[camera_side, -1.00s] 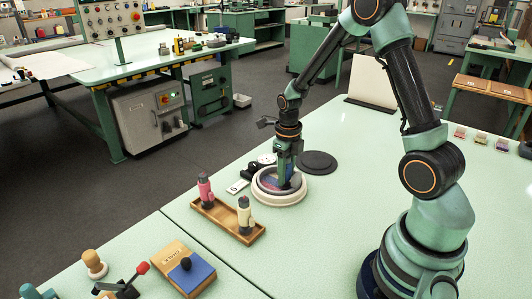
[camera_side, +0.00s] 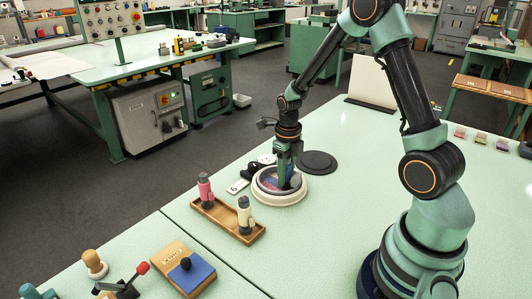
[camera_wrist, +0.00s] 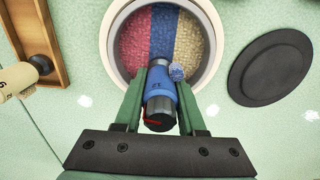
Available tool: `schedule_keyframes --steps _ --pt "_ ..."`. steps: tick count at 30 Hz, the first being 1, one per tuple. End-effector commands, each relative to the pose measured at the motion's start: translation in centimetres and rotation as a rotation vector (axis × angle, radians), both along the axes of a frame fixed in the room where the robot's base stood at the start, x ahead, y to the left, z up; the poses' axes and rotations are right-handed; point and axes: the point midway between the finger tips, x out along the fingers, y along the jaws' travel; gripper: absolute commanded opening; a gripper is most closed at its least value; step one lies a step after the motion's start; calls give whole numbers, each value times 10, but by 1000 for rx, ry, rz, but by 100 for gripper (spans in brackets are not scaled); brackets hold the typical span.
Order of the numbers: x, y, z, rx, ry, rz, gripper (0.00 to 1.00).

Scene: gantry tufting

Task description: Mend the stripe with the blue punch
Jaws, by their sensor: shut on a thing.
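My gripper (camera_wrist: 160,112) is shut on the blue punch (camera_wrist: 160,95), which lies between its two green fingers in the wrist view. The punch's tip end points at the round hoop (camera_wrist: 109,40). Inside the hoop are a red stripe (camera_wrist: 133,40), a blue stripe (camera_wrist: 164,35) and a tan stripe (camera_wrist: 193,40). In the side view my gripper (camera_side: 285,178) is down over the pale hoop (camera_side: 282,199); whether the punch touches the cloth is hidden.
A wooden tray (camera_side: 228,221) left of the hoop holds a pink punch (camera_side: 205,187) and a cream punch (camera_side: 244,213). A dark disc (camera_side: 318,162) lies behind the hoop. A wooden block with a blue pad (camera_side: 188,274) is at the front left.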

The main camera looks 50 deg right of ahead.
Motion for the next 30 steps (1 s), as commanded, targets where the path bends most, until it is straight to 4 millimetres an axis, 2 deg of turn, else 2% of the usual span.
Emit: schedule_keyframes --steps 10,30 --pt "-1 0 2 0 1 -1 0" --pt "0 0 52 -1 -2 0 0"
